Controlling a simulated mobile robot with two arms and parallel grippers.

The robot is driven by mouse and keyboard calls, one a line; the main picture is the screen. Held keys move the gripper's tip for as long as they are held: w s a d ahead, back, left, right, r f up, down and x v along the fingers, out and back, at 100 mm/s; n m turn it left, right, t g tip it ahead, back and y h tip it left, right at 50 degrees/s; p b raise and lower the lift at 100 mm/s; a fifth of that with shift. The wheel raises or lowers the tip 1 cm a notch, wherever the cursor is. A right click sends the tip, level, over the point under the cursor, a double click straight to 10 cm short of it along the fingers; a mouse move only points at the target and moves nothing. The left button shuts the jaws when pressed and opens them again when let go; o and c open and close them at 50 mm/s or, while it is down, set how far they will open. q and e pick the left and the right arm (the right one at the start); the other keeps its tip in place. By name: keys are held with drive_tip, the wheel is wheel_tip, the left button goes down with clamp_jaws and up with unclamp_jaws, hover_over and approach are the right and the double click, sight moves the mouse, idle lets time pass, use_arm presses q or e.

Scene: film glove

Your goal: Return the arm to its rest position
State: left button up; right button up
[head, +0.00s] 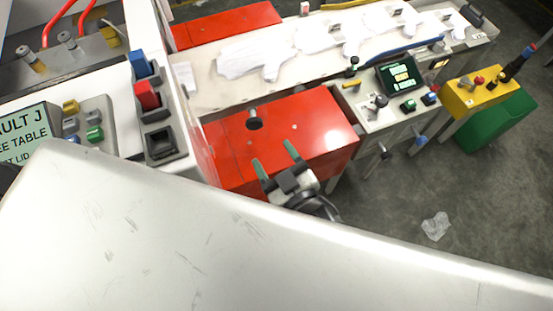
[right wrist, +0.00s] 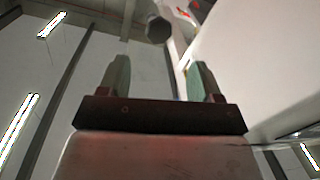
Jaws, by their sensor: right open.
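My right gripper (head: 275,162) shows in the head view in front of the red box-shaped cover (head: 315,130). Its two green fingers stand apart with nothing between them. The same open fingers show in the right wrist view (right wrist: 158,80), with a dark round knob or post end (right wrist: 158,28) beyond them. I cannot tell how far the fingers are from it. Most of the right arm is hidden behind a large pale surface across the bottom of the head view. My left gripper is not in view.
A white machine with a red rocker switch (head: 147,95) and a display (head: 25,133) stands at the left. A conveyor with white glove shapes (head: 245,60) runs behind the red cover. A control panel (head: 400,75), a yellow button box (head: 478,92) and a green bin (head: 495,125) stand right. Crumpled film (head: 435,226) lies on open floor.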

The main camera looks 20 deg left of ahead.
drive_tip(key=shift+s+d, duration=0.2)
idle(0.5)
drive_tip(key=d+f+m+g+h, duration=0.2)
drive_tip(key=d+f+h, duration=0.35)
drive_tip(key=f, duration=1.05)
drive_tip(key=d+f+m+g+h, duration=0.25)
drive_tip(key=d+f, duration=0.65)
drive_tip(key=f, duration=0.6)
drive_tip(key=s+d+f+m+g+h, duration=0.1)
drive_tip(key=s+d+f+g, duration=0.1)
drive_tip(key=s+d+f, duration=0.3)
drive_tip(key=s+d+f+m+g+h, duration=0.2)
drive_tip(key=s+d+f, duration=0.4)
drive_tip(key=s, duration=0.5)
drive_tip(key=s+d+f+m+g+h, duration=0.1)
drive_tip(key=s+d+f+m+g, duration=0.1)
drive_tip(key=s+d+f, duration=0.4)
drive_tip(key=s+g, duration=0.1)
drive_tip(key=s, duration=0.2)
drive_tip(key=shift+d+f+h, duration=0.25)
drive_tip(key=shift+f+h, duration=0.05)
drive_tip(key=shift+h, duration=0.1)
drive_tip(key=shift+c, duration=0.5)
